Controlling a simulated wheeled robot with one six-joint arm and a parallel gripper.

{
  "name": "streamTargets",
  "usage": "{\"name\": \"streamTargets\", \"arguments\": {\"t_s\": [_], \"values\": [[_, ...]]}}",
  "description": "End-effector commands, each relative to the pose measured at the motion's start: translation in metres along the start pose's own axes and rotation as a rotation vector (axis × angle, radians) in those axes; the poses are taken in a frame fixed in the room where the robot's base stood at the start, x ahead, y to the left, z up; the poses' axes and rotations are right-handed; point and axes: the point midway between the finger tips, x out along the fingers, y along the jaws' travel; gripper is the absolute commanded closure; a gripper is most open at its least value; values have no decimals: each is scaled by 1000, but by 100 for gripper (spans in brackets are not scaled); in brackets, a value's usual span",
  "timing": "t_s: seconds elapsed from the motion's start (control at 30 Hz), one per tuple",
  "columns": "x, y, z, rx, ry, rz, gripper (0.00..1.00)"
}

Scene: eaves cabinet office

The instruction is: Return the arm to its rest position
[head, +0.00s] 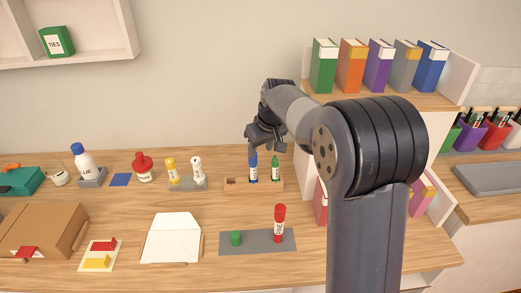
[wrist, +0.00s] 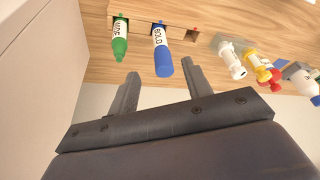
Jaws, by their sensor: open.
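My gripper (head: 266,145) is over the back of the desk, just above the wooden marker holder (head: 240,184). Its two fingers are apart and empty in the wrist view (wrist: 160,85). A blue marker (head: 253,168) stands in the holder; in the wrist view the blue marker (wrist: 162,50) shows beyond the fingers, between their tips in the picture. I see no contact with it. A green marker (head: 275,170) stands beside it, also in the wrist view (wrist: 120,42). My arm reaches across the desk from the right.
A red marker (head: 279,225) stands on a grey mat (head: 260,246) beside a green cap (head: 236,238). Glue bottles and stamps line the back left. A book shelf (head: 390,99) rises at the right, close to my arm. A cardboard box (head: 40,225) lies at the left.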

Motion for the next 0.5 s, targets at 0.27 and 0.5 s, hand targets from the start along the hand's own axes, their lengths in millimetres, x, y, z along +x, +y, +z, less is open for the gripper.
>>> {"name": "streamTargets", "arguments": {"t_s": [0.27,0.5], "values": [[7,0,0,0,-1,0,53],[45,0,0,0,-5,-2,53]]}}
